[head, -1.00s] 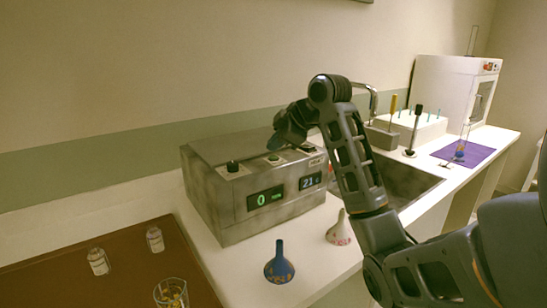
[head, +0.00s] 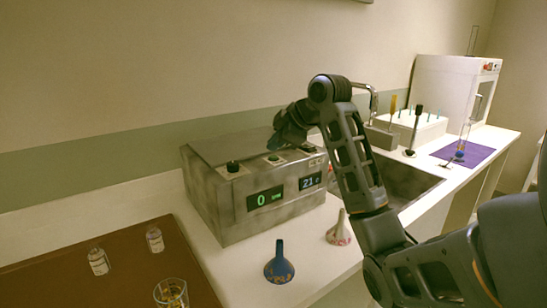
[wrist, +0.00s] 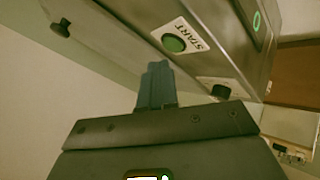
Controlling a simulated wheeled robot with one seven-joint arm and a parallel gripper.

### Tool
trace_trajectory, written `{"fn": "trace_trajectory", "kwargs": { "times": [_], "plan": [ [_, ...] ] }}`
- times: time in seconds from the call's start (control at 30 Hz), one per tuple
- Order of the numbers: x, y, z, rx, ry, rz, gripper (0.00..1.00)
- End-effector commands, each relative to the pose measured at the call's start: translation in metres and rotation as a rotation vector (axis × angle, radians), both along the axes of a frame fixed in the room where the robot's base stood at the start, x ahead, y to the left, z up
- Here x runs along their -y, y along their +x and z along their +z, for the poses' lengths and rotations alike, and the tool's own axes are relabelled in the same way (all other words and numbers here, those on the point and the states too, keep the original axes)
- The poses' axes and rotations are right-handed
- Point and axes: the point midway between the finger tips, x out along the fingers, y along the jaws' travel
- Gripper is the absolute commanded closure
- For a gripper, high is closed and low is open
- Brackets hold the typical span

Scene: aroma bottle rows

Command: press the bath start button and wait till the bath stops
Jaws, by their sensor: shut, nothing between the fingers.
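The bath is a grey metal box (head: 232,222) on the counter, with a green 0 on its left display (head: 265,199) and a bluish 21 on its right display (head: 310,181). The green start button (wrist: 174,43), on a white plate marked START, sits on its top panel. It also shows in the head view (head: 275,159), between two black knobs. My gripper (head: 281,141) is shut and empty over the back of the panel. In the wrist view its fingertips (wrist: 156,68) are close to the button but appear apart from it.
The left knob (head: 233,166) and right knob (head: 307,148) stand up from the panel. A blue flask (head: 279,267) and a pale flask (head: 339,232) stand in front of the bath. A brown tray (head: 120,270) holds small bottles and a glass. A sink (head: 400,178) lies to the right.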

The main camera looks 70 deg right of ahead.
Motion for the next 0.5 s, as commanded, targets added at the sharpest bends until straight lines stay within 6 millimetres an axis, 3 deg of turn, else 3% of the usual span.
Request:
{"fn": "trace_trajectory", "kwargs": {
  "times": [0.5],
  "plan": [
    [-0.0003,0.0000,-0.0084,0.000,-0.001,0.001,1.00]
  ]
}}
